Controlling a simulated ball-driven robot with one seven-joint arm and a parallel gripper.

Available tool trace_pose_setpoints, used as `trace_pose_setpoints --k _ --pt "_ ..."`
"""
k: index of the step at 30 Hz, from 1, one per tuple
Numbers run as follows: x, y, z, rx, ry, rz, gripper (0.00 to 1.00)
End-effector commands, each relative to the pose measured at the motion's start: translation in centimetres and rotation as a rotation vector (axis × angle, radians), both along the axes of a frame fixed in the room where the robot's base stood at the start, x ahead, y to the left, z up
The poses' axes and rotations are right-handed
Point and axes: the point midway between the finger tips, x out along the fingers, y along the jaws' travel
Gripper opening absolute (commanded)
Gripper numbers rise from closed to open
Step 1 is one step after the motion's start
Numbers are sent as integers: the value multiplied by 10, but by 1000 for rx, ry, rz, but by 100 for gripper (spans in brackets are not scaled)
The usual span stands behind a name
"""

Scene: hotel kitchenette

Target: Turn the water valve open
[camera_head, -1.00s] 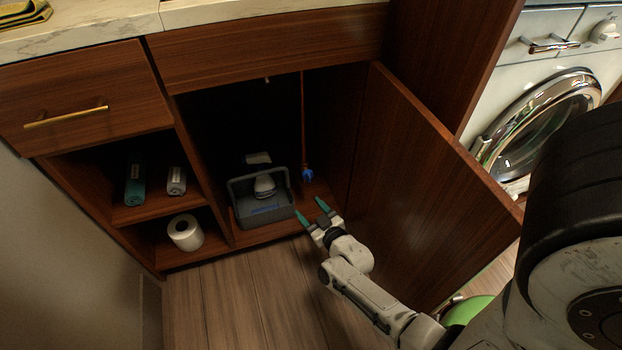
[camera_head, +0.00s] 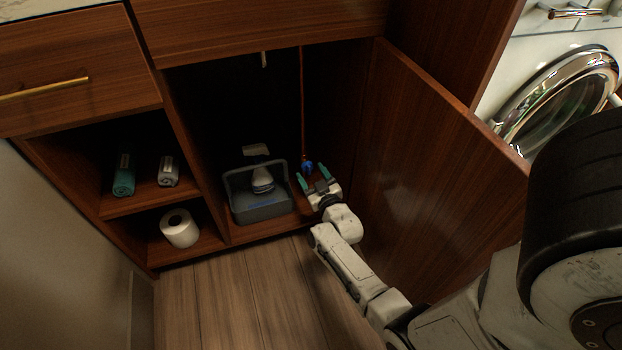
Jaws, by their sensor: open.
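The water valve (camera_head: 307,165) has a small blue handle and sits low inside the open cabinet, at the foot of a thin copper-coloured pipe (camera_head: 302,100). My gripper (camera_head: 311,177) is open, with its two teal fingertips pointing into the cabinet. It is just in front of the valve, and the valve shows between and slightly beyond the fingertips. I cannot tell whether the fingers touch it. The lower part of the valve is hidden by the gripper.
A grey caddy (camera_head: 262,208) holding a white bottle (camera_head: 262,180) stands just left of my gripper. The open cabinet door (camera_head: 435,170) is close on the right. Shelves at left hold a toilet roll (camera_head: 180,228) and rolled items (camera_head: 124,174). The floor in front is clear.

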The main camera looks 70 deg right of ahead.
Motion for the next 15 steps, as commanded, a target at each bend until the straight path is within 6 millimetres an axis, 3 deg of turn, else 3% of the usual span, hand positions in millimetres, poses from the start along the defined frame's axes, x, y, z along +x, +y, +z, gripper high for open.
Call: trace_pose_setpoints --k 15 --pt "9 -10 1 1 1 -2 65"
